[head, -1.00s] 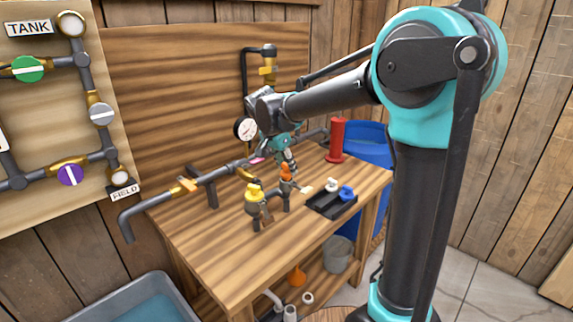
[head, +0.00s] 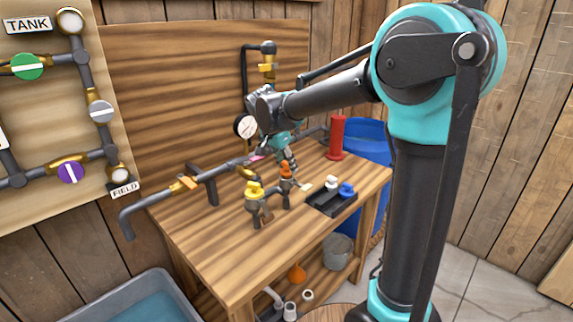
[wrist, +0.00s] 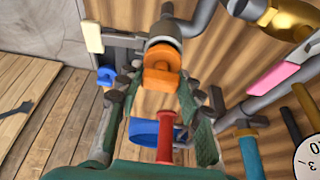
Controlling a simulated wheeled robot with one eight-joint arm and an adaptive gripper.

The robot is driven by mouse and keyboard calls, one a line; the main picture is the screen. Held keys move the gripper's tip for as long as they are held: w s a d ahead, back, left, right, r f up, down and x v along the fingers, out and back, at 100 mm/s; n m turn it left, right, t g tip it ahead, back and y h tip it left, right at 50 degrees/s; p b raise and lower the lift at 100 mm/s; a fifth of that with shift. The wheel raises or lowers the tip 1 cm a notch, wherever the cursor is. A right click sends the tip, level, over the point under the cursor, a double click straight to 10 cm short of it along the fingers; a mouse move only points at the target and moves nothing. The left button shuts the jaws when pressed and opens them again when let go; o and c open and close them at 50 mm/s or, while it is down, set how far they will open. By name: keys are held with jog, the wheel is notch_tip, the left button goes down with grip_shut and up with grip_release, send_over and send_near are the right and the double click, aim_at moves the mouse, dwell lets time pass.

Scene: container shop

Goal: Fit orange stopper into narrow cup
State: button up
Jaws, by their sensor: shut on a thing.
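The orange stopper (head: 286,169) is at the top of the narrow grey cup (head: 286,187) on the workbench. In the wrist view the orange stopper (wrist: 160,70) is in the middle, in line with the grey cup (wrist: 165,30) just beyond it. My gripper (head: 288,163) comes down over the stopper from behind. In the wrist view the fingers of my gripper (wrist: 160,93) flank the stopper, shut on it. How deep the stopper sits in the cup cannot be told.
A yellow stopper (head: 254,189) stands in another grey cup at front left. A black tray (head: 331,208) with white and blue stoppers lies right. A pipe (head: 150,203) runs along the bench's back left. A red cylinder (head: 337,138) stands behind. The bench front is clear.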

jog(key=shift+f, duration=0.6)
jog(key=o, duration=1.2)
jog(key=v, duration=1.2)
